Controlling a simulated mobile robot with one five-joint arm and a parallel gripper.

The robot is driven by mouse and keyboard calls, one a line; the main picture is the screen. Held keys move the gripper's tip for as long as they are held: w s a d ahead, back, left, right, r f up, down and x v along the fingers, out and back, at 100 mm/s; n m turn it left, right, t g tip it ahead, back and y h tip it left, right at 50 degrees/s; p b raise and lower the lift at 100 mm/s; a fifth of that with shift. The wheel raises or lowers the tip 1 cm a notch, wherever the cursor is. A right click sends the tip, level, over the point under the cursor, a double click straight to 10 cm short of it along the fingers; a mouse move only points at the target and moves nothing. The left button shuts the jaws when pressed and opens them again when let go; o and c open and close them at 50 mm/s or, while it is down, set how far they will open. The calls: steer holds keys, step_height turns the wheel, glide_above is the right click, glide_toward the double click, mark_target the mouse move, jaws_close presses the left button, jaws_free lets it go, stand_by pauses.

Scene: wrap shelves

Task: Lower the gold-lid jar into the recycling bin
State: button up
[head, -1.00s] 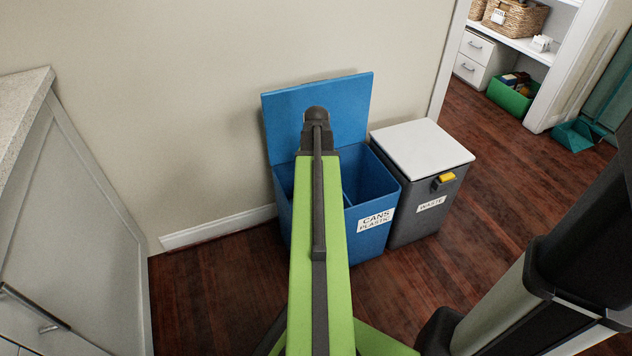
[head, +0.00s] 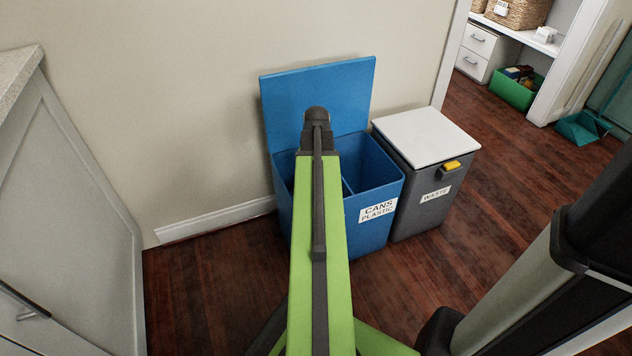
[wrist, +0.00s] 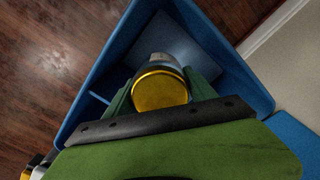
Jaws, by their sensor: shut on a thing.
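The gold-lid jar (wrist: 160,90) shows in the wrist view, its gold lid facing the camera and a pale body beyond it. My gripper (wrist: 160,88) is shut on the jar, with a green finger at each side. The jar is over the opening of the blue recycling bin (head: 368,221), whose walls surround it in the wrist view (wrist: 92,80). The bin's lid (head: 345,90) stands open against the wall. A divider splits the bin inside. In the head view my arm hides the gripper and jar. How deep the jar is cannot be told.
A grey waste bin (head: 425,205) with a shut white lid stands right beside the blue bin. A counter cabinet (head: 75,220) is at the left. The wood floor (head: 215,280) in front is clear. A green crate (head: 514,92) lies farther back.

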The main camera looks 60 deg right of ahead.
step_height(320, 180, down, 12)
steer(key=b, duration=1.1)
steer(key=shift+r, duration=0.15)
stand_by(0.4)
steer(key=shift+f+b, duration=2.55)
steer(key=shift+b, duration=0.15)
stand_by(1.1)
steer(key=o, duration=1.6)
steer(key=shift+r, duration=0.15)
step_height(320, 180, up, 17)
steer(key=p, duration=1.7)
steer(key=shift+r+p, duration=0.2)
steer(key=shift+p, duration=0.15)
steer(key=shift+f, duration=0.1)
